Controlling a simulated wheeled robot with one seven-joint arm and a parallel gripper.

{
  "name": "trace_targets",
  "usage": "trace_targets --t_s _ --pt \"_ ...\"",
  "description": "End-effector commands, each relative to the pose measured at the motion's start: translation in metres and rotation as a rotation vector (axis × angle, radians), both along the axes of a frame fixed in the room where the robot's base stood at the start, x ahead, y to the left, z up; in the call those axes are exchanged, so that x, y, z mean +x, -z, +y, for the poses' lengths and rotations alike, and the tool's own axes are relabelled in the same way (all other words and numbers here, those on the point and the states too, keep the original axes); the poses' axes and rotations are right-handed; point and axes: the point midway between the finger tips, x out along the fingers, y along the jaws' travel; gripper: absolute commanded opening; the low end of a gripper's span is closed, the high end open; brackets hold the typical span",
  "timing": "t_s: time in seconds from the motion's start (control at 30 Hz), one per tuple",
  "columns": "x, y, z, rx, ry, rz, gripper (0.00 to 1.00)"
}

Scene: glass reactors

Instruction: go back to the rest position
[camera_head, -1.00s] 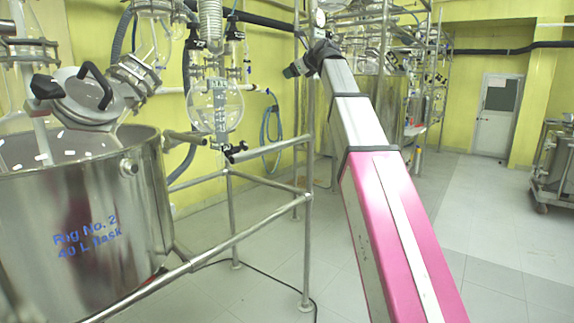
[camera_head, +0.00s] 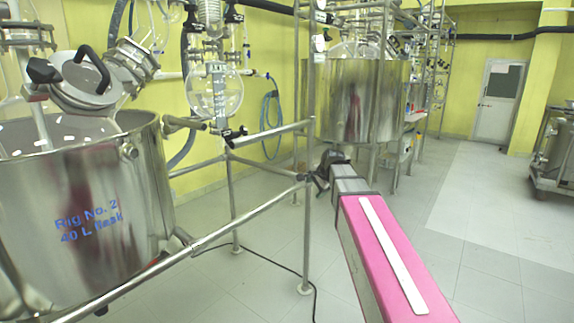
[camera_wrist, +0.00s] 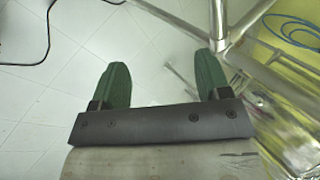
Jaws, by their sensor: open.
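My gripper (camera_wrist: 160,85) shows in the wrist view with its two green fingers spread apart. Nothing is between them; only tiled floor lies beyond. In the head view my arm reaches forward from the bottom right, pink with a white strip. Its dark far end is beside the metal frame's corner post, and the fingers cannot be made out there. I cannot tell whether the arm touches the post.
The steel vessel marked "Rig No. 2" (camera_head: 90,255) stands at left inside a tubular metal frame (camera_head: 245,217). A round glass flask (camera_head: 214,92) hangs behind it. Another steel vessel (camera_head: 360,100) stands further back. A black cable (camera_head: 265,268) lies on the floor. Open floor (camera_head: 480,215) extends right.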

Motion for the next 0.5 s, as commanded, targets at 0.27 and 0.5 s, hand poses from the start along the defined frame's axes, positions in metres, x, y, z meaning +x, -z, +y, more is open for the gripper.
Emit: trace_targets --t_s 0.27,0.5 --pt "-0.074 0.112 -0.027 -0.235 -0.28 0.1 0.7" --pt "-0.144 0.19 -0.049 -0.391 -0.558 0.199 0.7"
